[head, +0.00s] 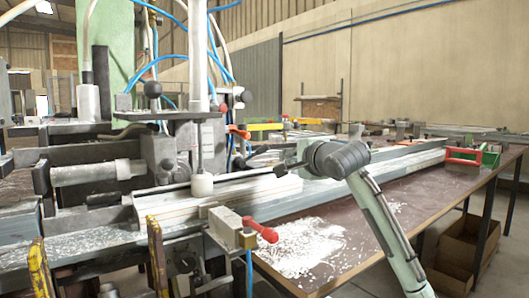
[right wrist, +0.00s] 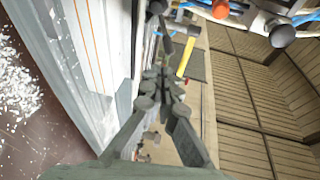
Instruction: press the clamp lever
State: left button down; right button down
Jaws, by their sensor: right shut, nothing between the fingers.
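A red-handled lever (head: 262,230) sits on a small metal clamp block (head: 228,226) at the front of the bench in the head view. Another red-orange lever (head: 238,132) shows farther back beside the machine column. I cannot tell for certain which one is the clamp lever. My right gripper (head: 278,169) is shut and empty, above the pale profile and behind and above the front red handle, apart from it. In the right wrist view its fingers (right wrist: 165,75) are together with nothing between them. My left gripper is not in view.
The pale profile (head: 330,182) runs along the bench (head: 340,245), with white chips in front. The machine with its hoses and a green column (head: 110,60) fills the left. A yellow handle (right wrist: 187,57) and a red-orange part (right wrist: 220,9) show in the right wrist view.

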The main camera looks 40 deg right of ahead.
aim_at(264, 151)
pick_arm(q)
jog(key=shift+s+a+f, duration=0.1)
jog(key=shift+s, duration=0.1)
